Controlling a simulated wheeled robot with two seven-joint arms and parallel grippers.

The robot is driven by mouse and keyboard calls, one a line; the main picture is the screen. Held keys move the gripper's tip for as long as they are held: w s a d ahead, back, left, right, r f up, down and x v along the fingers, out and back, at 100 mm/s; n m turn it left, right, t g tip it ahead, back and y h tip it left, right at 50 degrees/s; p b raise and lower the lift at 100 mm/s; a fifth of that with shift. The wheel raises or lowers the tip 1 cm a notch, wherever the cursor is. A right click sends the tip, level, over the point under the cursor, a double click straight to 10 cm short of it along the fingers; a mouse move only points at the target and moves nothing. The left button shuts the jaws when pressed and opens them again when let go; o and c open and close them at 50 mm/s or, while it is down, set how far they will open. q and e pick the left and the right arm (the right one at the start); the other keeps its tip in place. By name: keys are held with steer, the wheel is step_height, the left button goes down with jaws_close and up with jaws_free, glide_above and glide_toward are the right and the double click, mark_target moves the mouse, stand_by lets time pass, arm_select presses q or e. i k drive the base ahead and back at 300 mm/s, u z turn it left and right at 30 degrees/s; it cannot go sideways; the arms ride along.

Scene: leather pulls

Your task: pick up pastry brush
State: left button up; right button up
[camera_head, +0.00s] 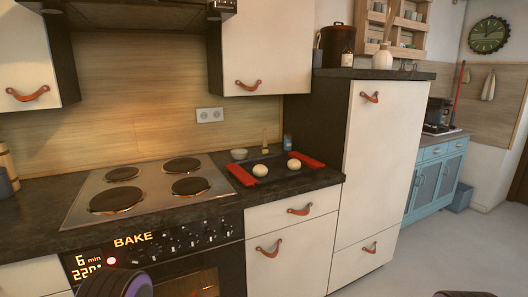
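A small tan upright thing (265,138), which looks like the pastry brush, stands at the back of the dark counter, right of the stove. It is too small to make out its bristles or what its lower end rests on. It is just behind a dark tray (272,160) with red ends, which holds two pale round dough balls (260,170). Neither of my grippers shows. A dark rounded part with a purple band, likely of my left arm, shows at the bottom left, well away from the brush.
The stovetop (148,190) has several bare burners. A tall cabinet (378,150) bounds the counter at the right. Open floor (450,255) lies at the right.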

mark_target(265, 148)
steer(key=z, duration=0.5)
steer(key=i, duration=0.4)
steer(key=z, duration=0.65)
steer(key=i, duration=0.7)
steer(key=u, duration=0.3)
